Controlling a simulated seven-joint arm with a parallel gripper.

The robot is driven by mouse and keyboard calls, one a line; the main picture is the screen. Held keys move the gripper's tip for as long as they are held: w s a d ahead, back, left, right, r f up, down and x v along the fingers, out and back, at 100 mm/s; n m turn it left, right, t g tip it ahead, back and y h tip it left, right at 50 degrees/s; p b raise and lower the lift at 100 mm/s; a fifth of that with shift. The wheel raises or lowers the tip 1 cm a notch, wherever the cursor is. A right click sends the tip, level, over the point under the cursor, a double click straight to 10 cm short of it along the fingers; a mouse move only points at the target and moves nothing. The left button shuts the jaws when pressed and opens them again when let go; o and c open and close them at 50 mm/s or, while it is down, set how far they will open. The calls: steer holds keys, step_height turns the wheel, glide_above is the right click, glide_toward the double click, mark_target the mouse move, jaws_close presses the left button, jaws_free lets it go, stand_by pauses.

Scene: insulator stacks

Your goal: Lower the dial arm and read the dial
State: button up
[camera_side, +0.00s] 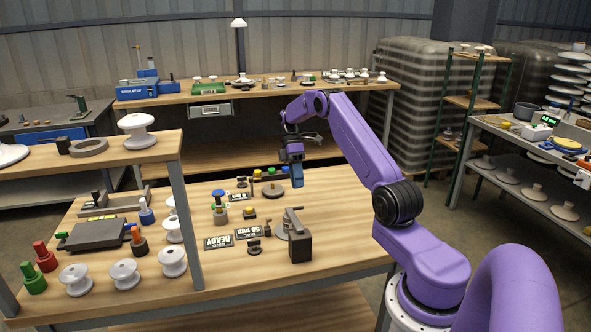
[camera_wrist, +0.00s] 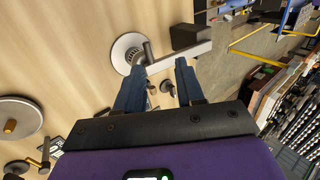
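The dial stand shows in the side view as a black block (camera_side: 300,246) with a grey arm (camera_side: 293,220) at its top, beside a grey round base (camera_side: 282,230) on the front table. In the wrist view the pale bar-shaped arm (camera_wrist: 185,58) spans from near the round grey disc (camera_wrist: 122,50) toward the black block (camera_wrist: 188,37). My gripper (camera_side: 297,184) hangs above the table, behind the stand in the side view. Its two blue fingers are apart and empty in the wrist view (camera_wrist: 160,66), with the arm just past their tips. No dial reading is legible.
Dark label plates (camera_side: 219,242) lie left of the stand. Several white insulators (camera_side: 124,273), coloured posts (camera_side: 46,257) and a dark flat fixture (camera_side: 94,235) fill the table's left side. A raised shelf (camera_side: 100,158) stands over the left end. Bare wood lies right of the stand.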

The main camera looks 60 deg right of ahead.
steer(key=shift+v, duration=2.35)
step_height(320, 180, up, 7)
steer(key=t+h, duration=0.2)
steer(key=x, duration=1.7)
steer(key=shift+f, duration=0.4)
steer(key=shift+w, duration=0.1)
jaws_close()
steer(key=shift+r, duration=0.1)
